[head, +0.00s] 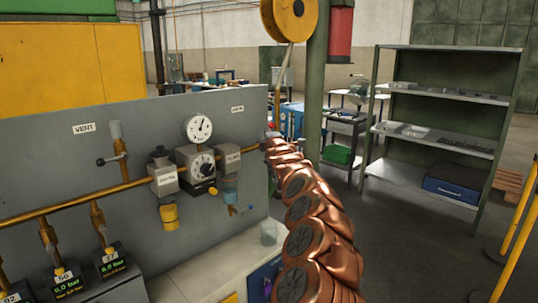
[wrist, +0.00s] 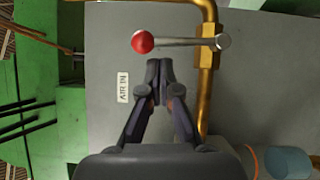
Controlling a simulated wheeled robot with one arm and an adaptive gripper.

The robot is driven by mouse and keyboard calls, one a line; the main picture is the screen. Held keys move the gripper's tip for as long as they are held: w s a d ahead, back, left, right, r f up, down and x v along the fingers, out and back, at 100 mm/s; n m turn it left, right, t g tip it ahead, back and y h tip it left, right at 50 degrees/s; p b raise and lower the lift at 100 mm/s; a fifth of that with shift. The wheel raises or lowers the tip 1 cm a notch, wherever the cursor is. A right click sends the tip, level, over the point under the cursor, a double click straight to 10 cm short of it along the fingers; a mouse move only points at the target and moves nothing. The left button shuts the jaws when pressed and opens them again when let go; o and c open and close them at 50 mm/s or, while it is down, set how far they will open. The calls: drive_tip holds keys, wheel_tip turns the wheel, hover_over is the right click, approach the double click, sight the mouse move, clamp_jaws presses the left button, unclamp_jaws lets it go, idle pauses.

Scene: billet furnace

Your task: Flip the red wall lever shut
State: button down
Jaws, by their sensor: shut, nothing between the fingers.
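The wall lever, with a red ball knob (wrist: 143,42) and a grey rod (wrist: 185,42), is near the top of the wrist view. Its rod lies straight across the brass pipe (wrist: 206,82) and joins a pivot (wrist: 223,41) at the valve. My gripper (wrist: 160,68) is shut and empty. Its fingertips are just below the rod in that view, between knob and pivot; I cannot tell whether they touch it. In the head view my copper-coloured arm reaches the panel's right end (head: 257,103) and hides most of the lever and gripper.
The grey panel carries a round gauge (head: 198,127), a regulator (head: 197,167), another handle (head: 112,159) and several digital readouts along the pipe. A green post (head: 316,85) stands close right of my arm. Metal shelving (head: 440,99) is farther right, with open floor before it.

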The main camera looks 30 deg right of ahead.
drive_tip(key=a+b+v, duration=0.1)
drive_tip(key=b+v, duration=1)
drive_tip(key=b, duration=1.1)
drive_tip(key=shift+a+f, duration=0.15)
drive_tip(key=shift+a, duration=0.1)
